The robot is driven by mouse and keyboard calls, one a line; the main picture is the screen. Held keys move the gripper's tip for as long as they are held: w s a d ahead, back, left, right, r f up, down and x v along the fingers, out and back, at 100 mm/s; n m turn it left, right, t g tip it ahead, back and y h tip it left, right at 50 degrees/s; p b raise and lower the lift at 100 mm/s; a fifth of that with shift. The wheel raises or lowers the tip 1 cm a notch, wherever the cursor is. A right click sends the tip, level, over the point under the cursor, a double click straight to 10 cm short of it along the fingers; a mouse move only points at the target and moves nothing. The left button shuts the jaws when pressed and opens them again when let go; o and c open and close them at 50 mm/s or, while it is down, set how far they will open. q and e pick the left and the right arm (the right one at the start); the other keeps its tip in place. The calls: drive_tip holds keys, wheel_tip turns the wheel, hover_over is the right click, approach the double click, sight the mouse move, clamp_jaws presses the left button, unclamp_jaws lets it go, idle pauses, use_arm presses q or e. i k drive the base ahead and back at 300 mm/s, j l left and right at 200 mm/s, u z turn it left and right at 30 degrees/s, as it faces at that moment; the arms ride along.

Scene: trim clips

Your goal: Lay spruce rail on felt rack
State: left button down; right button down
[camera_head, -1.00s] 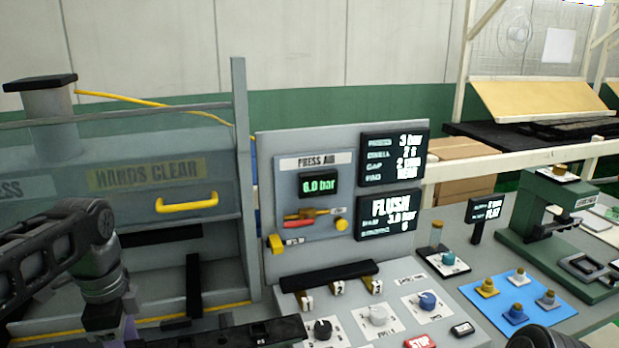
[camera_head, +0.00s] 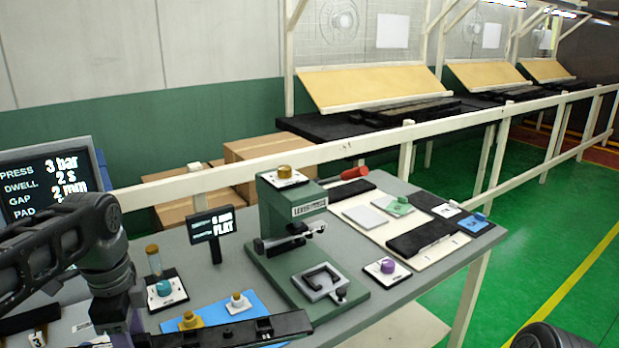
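A long dark bar (camera_head: 235,331), which looks like the rail, lies level across the bottom of the head view, above the bench and the blue mat. My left gripper (camera_head: 137,326) is at the bar's left end and appears shut on it; its fingertips are partly hidden by the bar and the frame edge. Dark padded strips (camera_head: 420,236) and (camera_head: 347,193) lie on a cream board (camera_head: 452,256) at the bench's right end, well right of the bar. Which thing is the felt rack I cannot tell for sure. My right gripper is out of view; only a dark part of that arm shows bottom right.
A green lever press (camera_head: 292,225) stands mid-bench, between the bar and the cream board. A small sign (camera_head: 212,224) stands left of it. A purple knob (camera_head: 387,267) is near the front edge. A white rail fence (camera_head: 370,147) runs behind; green floor is open at right.

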sight(429, 223)
drive_tip(key=i+l+z, duration=0.25)
drive_tip(key=i+l, duration=0.5)
drive_tip(key=l, duration=0.25)
drive_tip(key=i+l+z, duration=0.3)
drive_tip(key=i+l, duration=0.6)
drive_tip(key=i, duration=0.65)
drive_tip(key=l+z, duration=0.05)
